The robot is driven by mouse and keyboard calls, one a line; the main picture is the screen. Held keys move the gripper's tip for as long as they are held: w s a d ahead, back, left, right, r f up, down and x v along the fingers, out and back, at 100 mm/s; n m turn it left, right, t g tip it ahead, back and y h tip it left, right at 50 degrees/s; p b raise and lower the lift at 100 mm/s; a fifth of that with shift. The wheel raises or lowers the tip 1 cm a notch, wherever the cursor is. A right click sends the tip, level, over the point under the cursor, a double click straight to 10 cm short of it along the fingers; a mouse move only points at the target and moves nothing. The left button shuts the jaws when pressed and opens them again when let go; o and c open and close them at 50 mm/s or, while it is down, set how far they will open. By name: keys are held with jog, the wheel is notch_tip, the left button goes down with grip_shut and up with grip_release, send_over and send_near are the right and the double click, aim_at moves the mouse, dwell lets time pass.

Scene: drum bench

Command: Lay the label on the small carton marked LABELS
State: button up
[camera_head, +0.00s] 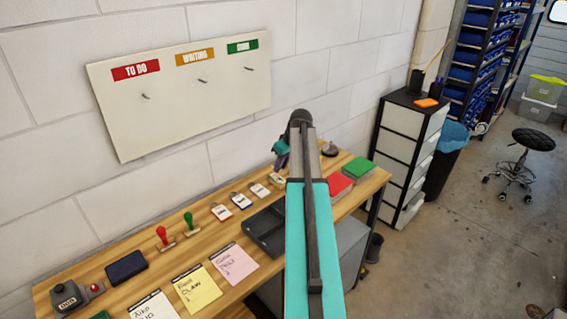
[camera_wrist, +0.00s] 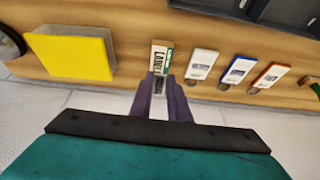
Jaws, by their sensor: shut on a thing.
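The small carton marked LABELS (camera_wrist: 162,54) stands on the bench, with its lettered face in the middle of the wrist view. It also shows in the head view (camera_head: 277,179), partly behind my arm. My gripper (camera_wrist: 160,82) has its two purple fingers close together, directly in front of the carton in the wrist view. A small pale piece, apparently the label (camera_wrist: 159,87), is between the fingers; most of it is hidden. Whether it touches the carton I cannot tell. In the head view my gripper (camera_head: 281,154) is above the back of the bench.
A dark tray (camera_head: 268,228), red book (camera_head: 340,185) and green book (camera_head: 358,168) lie on the bench. A board (camera_head: 190,95) hangs on the wall.

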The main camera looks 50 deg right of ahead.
jog(key=shift+f+b, duration=0.85)
jog(key=shift+f, duration=1.3)
jog(key=o, duration=0.7)
jog(key=shift+o, duration=0.2)
jog(key=shift+r, duration=0.1)
jog(key=b+v, duration=0.3)
jog(key=v, duration=1)
jog(key=shift+r+b, duration=0.25)
jog(key=shift+b, duration=0.15)
jog(key=shift+s, duration=0.1)
